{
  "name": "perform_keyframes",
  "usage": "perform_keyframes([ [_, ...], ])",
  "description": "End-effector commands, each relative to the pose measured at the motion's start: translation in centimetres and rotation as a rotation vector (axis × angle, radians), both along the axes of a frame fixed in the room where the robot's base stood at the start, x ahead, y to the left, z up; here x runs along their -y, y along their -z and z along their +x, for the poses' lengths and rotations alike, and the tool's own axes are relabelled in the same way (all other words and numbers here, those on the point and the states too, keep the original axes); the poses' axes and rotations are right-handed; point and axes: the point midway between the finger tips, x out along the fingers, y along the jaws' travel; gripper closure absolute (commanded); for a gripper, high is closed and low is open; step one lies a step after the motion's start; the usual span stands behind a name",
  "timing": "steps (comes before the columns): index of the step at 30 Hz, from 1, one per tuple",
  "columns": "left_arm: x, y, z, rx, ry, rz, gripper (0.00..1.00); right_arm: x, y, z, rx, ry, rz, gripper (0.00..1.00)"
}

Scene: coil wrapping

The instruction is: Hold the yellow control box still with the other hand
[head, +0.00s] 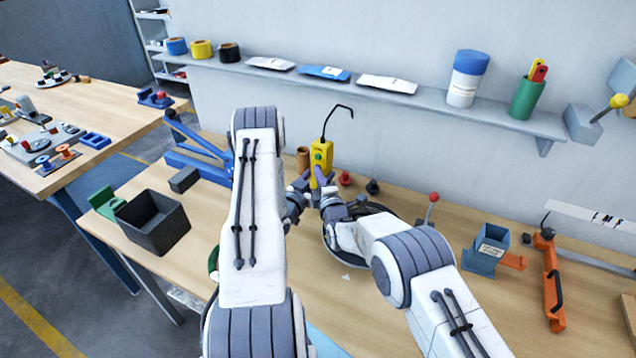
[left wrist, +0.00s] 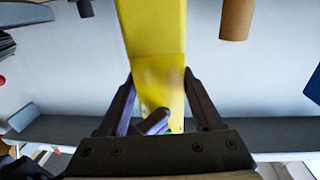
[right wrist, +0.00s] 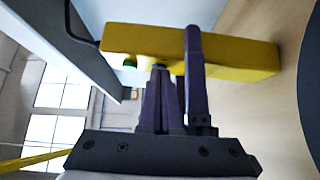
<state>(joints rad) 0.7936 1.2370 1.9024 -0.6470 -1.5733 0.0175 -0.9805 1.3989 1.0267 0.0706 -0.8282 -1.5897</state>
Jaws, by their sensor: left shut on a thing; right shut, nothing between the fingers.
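The yellow control box (head: 321,162) stands upright near the back of the bench, with a green button on its face and a black cable curving up from its top. My left gripper (head: 312,181) is shut on the box. In the left wrist view its two fingers lie on either side of the yellow body (left wrist: 155,40). My right gripper (right wrist: 162,72) is shut and empty. Its fingertips are at the box's button face, close to the green button (right wrist: 130,62); I cannot tell whether they touch. A purple fingertip also shows in front of the box in the left wrist view.
A brown cylinder (head: 303,157) stands just left of the box; a red knob (head: 345,178) and a dark knob (head: 372,187) are to its right. A dark bin (head: 153,222) is at the left, and an orange tool (head: 552,280) at the right. A shelf (head: 420,97) runs behind.

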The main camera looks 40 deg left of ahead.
Motion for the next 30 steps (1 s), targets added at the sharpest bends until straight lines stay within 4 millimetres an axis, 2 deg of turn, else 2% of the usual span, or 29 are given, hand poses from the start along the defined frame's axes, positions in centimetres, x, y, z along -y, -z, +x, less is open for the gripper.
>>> perform_keyframes([
  [5, 0.0, 0.4, -0.2, -0.011, -0.003, -0.009, 1.00, 1.0, 0.0, -0.5, -0.003, 0.004, -0.002, 1.00],
  [21, 0.0, 0.6, -0.2, -0.015, -0.004, -0.010, 1.00, 6.8, -0.2, -5.3, 0.000, -0.002, -0.001, 1.00],
  [30, 0.0, 0.6, -0.2, -0.015, -0.005, -0.010, 1.00, 7.9, -0.3, -6.1, 0.001, -0.003, 0.000, 1.00],
])
